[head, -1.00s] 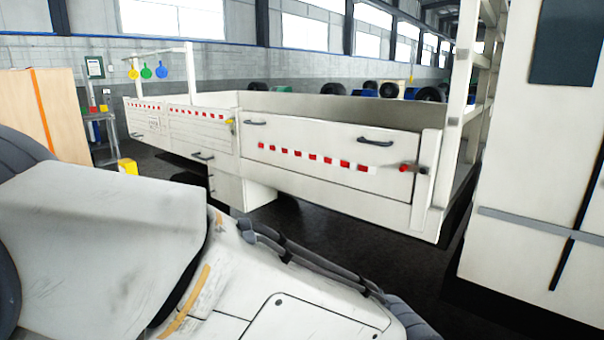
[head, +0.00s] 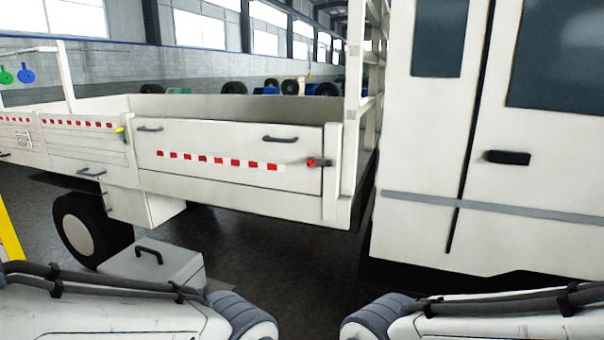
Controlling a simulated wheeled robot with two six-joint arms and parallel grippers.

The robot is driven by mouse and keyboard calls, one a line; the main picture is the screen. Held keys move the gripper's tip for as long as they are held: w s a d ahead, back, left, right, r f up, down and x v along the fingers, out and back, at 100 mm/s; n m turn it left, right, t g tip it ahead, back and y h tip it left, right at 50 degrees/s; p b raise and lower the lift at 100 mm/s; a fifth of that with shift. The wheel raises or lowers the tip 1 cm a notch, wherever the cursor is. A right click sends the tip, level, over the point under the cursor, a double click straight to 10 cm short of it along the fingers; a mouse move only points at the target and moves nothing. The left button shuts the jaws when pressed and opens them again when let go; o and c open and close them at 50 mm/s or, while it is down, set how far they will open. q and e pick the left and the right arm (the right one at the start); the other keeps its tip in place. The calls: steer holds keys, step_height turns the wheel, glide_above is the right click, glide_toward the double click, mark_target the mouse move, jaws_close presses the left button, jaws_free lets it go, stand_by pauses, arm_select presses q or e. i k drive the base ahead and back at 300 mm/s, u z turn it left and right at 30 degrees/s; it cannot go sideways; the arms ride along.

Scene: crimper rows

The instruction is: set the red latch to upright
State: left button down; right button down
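The red latch (head: 318,162) is small and sits at the right end of the white truck-bed side panel (head: 225,183), beside the corner post. It looks roughly level, pointing sideways, though it is small in the picture. A yellow latch (head: 121,131) stands nearer upright at the panel's left end. Parts of both my arms show along the bottom edge of the head view, well below and apart from the latch. Neither gripper is in view.
The white truck cab (head: 425,150) with a dark door handle (head: 508,157) stands on the right. A grey box with a handle (head: 155,268) and a wheel (head: 85,230) are below the bed at left. Dark floor (head: 285,255) is open in front of the panel.

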mark_target(325, 161)
steer(key=i, duration=0.95)
